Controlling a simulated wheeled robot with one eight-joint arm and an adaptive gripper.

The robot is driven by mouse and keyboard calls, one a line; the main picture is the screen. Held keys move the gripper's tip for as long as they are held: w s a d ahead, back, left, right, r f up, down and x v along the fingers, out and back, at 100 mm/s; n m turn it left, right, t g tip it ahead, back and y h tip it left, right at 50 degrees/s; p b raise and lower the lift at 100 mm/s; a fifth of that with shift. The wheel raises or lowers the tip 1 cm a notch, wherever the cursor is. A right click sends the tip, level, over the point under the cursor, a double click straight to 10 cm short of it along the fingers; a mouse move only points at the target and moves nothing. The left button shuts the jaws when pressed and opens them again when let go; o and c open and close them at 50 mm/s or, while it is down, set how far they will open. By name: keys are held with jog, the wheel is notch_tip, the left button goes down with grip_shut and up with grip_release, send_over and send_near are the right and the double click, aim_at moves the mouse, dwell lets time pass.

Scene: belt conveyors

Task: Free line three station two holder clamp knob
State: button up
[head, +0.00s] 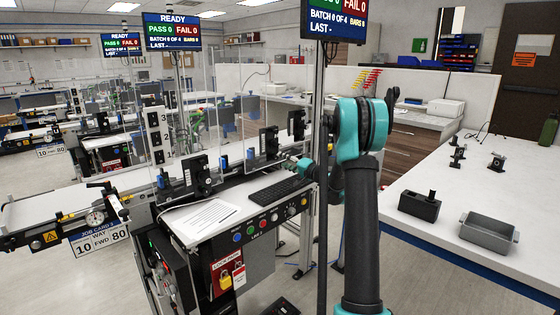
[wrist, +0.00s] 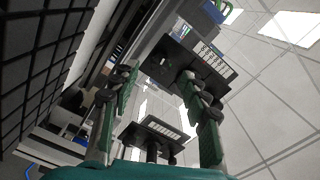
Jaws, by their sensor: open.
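Several black clamp holders stand along the near belt line in the head view: one at the left (head: 198,176), one in the middle (head: 268,143) and one further right (head: 296,124). Which is station two, I cannot tell for sure. My gripper (head: 295,163) is above the console's right end, near the middle holder, partly hidden by my arm. In the wrist view my gripper (wrist: 159,78) is open, with green-padded fingers apart and nothing held. A dark holder with a white scale (wrist: 186,66) shows beyond the fingers, and another scaled dark block (wrist: 152,138) lies lower. I cannot make out the clamp knob.
The console holds a keyboard (head: 279,191), a paper sheet (head: 208,217) and coloured buttons. Clear panels and a dark post stand close to my arm. A white table (head: 470,185) at the right carries a grey tray (head: 488,230) and a black block (head: 419,206).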

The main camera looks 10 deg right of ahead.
jog(key=v, duration=0.8)
jog(key=shift+s, duration=0.15)
